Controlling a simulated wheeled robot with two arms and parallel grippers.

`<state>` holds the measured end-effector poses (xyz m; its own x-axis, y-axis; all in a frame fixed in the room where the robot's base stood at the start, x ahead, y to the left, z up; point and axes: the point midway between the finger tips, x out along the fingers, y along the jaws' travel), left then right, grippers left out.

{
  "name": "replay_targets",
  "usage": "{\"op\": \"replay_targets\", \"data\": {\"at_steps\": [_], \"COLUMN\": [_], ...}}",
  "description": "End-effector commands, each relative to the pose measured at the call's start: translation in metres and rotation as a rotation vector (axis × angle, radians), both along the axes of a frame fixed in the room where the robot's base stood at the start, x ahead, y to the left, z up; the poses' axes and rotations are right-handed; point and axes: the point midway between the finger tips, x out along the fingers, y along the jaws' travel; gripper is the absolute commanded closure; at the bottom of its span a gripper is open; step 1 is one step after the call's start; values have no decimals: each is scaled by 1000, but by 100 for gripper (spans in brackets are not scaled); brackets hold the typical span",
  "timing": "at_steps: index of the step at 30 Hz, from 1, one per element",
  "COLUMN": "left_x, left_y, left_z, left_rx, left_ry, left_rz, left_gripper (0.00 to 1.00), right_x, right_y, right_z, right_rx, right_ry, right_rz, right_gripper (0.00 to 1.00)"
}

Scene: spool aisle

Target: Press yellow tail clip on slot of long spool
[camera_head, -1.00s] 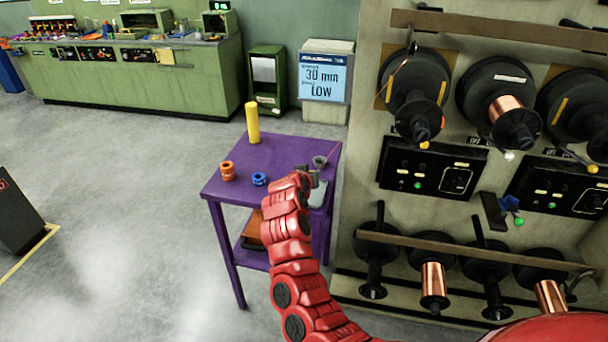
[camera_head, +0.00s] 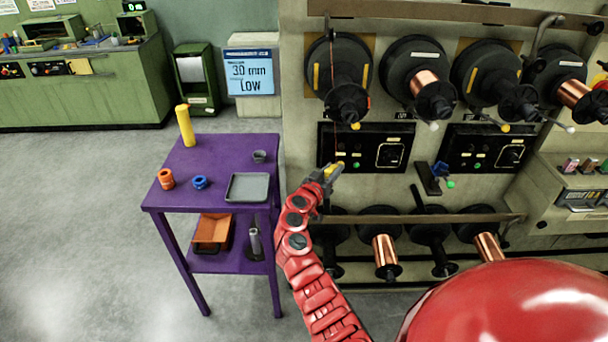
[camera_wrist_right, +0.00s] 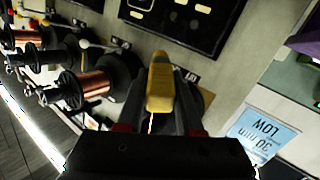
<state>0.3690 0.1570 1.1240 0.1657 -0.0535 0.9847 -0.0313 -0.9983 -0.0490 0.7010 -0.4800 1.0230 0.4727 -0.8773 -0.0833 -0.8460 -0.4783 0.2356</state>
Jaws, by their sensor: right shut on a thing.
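A yellow tail clip (camera_wrist_right: 158,85) is held between the fingers of my right gripper (camera_wrist_right: 160,105), upright in the middle of the right wrist view. The clip appears apart from the upper spools. My left gripper is not in view.
A purple table (camera_head: 225,150) stands left of the arm, with a grey tray (camera_head: 248,200), a yellow cylinder (camera_head: 185,127), an orange ring (camera_head: 166,179) and a blue ring (camera_head: 200,182). A lower spool row sits behind a rail (camera_head: 450,218). Open floor lies left.

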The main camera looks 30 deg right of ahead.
Motion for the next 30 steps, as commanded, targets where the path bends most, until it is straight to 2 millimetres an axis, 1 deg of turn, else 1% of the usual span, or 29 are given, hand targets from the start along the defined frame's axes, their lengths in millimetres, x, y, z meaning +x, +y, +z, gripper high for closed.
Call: {"op": "replay_targets", "data": {"at_steps": [1,3,5,7,11,12,15,18,22,25,30], "left_x": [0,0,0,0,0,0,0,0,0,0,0], "left_y": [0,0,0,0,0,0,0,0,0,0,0], "left_z": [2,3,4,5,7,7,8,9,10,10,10], "left_rx": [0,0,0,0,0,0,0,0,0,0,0], "left_ry": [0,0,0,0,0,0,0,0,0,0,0], "left_rz": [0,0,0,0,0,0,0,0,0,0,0], "left_gripper": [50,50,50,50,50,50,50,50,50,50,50], "right_x": [-7,-15,-21,-26,-35,-37,-41,-44,-47,-47,-48], "right_y": [-6,-10,-9,-5,17,27,51,72,91,97,98], "right_z": [15,33,52,75,118,131,155,172,184,187,187], "right_rx": [-25,-54,-77,-106,-153,-168,-194,-208,-219,-222,-223], "right_ry": [-13,-27,-42,-59,-89,-100,-120,-138,-153,-158,-158], "right_rz": [3,14,31,57,127,153,214,262,303,316,317], "right_gripper": [100,100,100,100,100,100,100,100,100,100,100]}}
